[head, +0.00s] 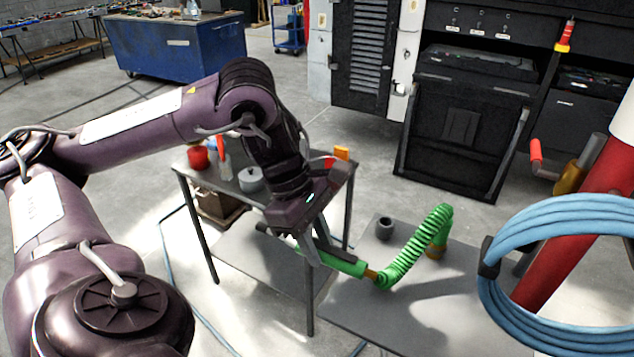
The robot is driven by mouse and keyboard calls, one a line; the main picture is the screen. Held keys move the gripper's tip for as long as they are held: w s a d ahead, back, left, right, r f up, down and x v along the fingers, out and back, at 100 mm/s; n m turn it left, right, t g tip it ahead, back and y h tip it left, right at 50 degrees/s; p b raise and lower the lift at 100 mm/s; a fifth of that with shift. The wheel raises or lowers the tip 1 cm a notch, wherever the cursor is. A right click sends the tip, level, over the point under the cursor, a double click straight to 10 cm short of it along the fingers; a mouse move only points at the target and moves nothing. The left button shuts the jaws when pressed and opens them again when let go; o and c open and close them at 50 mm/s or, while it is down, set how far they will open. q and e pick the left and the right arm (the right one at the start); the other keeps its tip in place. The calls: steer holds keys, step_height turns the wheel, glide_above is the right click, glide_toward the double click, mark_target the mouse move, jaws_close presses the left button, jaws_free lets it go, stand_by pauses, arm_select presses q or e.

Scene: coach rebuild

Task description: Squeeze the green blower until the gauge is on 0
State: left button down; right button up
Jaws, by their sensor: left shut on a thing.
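The green blower (345,263) is in the middle of the head view, tilted, over the gap beside a low grey table (420,310). A coiled green hose (409,252) runs from its brass-coloured end to a brass-coloured fitting (437,247) at that table. My left gripper (316,248) comes down from above and is shut on the green blower. The gripper hides part of the blower's body. I cannot make out a gauge or a reading. My right gripper is not in view.
A dark-legged side table (197,176) holds a red pot (198,157) and a grey round container (251,179). A blue coiled hose (560,215) and red post (590,225) stand at right. A small dark cup (384,229) sits on the low table.

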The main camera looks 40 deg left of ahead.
arm_select(q)
steer(key=shift+f+b, duration=0.8)
steer(key=shift+f, duration=0.1)
steer(key=c, duration=1.7)
jaws_free()
jaws_close()
steer(key=shift+r, duration=0.15)
steer(key=shift+r+p, duration=0.8)
steer(key=shift+p, duration=0.05)
steer(key=shift+r, duration=0.1)
